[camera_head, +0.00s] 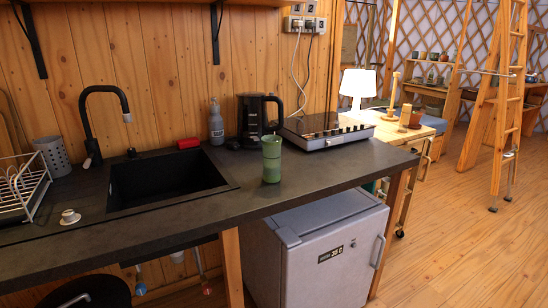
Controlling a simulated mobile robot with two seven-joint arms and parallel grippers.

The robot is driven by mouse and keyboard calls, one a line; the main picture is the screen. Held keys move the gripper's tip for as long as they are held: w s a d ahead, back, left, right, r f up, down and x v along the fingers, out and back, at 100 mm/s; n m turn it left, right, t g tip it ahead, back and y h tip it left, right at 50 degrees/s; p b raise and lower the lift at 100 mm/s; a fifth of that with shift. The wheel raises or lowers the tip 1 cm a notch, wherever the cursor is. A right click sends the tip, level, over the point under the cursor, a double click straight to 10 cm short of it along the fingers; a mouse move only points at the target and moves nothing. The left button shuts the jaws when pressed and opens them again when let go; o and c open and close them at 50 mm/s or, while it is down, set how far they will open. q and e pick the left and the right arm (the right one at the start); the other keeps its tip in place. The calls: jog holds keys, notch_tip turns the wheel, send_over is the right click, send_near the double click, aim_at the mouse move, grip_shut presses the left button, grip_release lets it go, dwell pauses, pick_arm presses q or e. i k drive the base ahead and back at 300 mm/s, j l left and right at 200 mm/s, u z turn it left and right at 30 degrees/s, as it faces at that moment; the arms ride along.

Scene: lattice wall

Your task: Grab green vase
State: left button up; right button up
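A green vase (271,160) stands upright on the dark countertop (315,172), near its front edge and just right of the sink. It looks like a tall cylinder with a lighter band near the top. Nothing touches it from the front. Neither of my grippers shows in the head view.
A black sink (165,180) lies left of the vase. A black kettle (250,118), a grey bottle (216,127) and a portable cooktop (325,131) stand behind it. A grey mini fridge (320,255) is under the counter. Open wooden floor (460,235) lies to the right.

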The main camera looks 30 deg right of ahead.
aim_at(272, 144)
jog(key=i+l, duration=0.15)
jog(key=l, duration=0.25)
jog(key=i+l, duration=0.1)
jog(key=l, duration=0.3)
jog(key=i+l, duration=0.15)
jog(key=l, duration=0.2)
jog(key=i+l, duration=0.1)
jog(key=l, duration=0.3)
jog(key=u, duration=0.05)
